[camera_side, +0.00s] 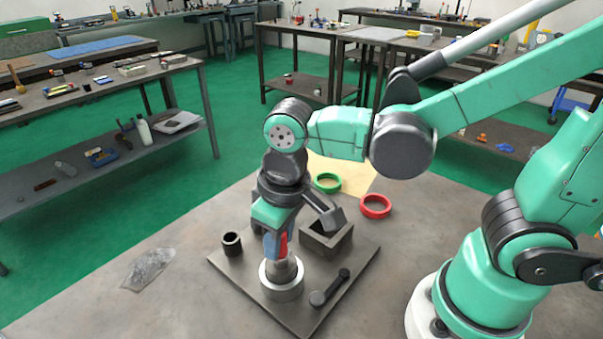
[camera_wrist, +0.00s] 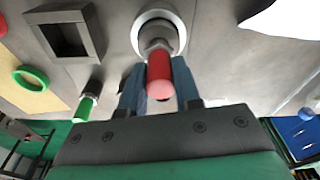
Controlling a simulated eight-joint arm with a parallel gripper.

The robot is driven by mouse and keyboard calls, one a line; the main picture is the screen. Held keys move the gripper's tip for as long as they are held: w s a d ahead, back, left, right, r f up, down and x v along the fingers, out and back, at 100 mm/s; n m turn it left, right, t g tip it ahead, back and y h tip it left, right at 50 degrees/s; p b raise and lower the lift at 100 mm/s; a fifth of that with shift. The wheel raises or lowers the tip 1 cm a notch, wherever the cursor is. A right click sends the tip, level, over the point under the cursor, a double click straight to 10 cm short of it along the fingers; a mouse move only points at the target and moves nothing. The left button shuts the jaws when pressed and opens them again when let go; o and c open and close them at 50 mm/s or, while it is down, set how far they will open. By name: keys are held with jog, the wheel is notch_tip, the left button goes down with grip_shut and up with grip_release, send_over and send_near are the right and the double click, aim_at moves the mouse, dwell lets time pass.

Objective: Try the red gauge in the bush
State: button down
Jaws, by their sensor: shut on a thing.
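My gripper (camera_wrist: 158,88) is shut on the red gauge (camera_wrist: 159,72), its blue fingers on either side of the red handle. In the side view, the red handle (camera_side: 284,243) shows between the fingers, roughly upright. The gauge's grey metal end points down at the bush (camera_wrist: 176,22), a pale steel ring. In the side view the bush (camera_side: 281,293) stands on the dark plate, right below my gripper. The metal end meets or enters the bush's mouth; how deep it sits cannot be told.
On the plate (camera_side: 252,296) are a square open box (camera_side: 338,246), a black hollow cylinder (camera_side: 232,244) and a dark knobbed bar (camera_side: 331,287). A green-handled gauge (camera_wrist: 87,106) shows in the wrist view. Green (camera_side: 327,189) and red (camera_side: 376,213) rings lie behind. The table's left is mostly clear.

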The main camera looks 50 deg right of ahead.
jog(key=shift+f, duration=0.8)
jog(key=shift+r, duration=0.15)
dwell(0.7)
jog(key=shift+r, duration=3.4)
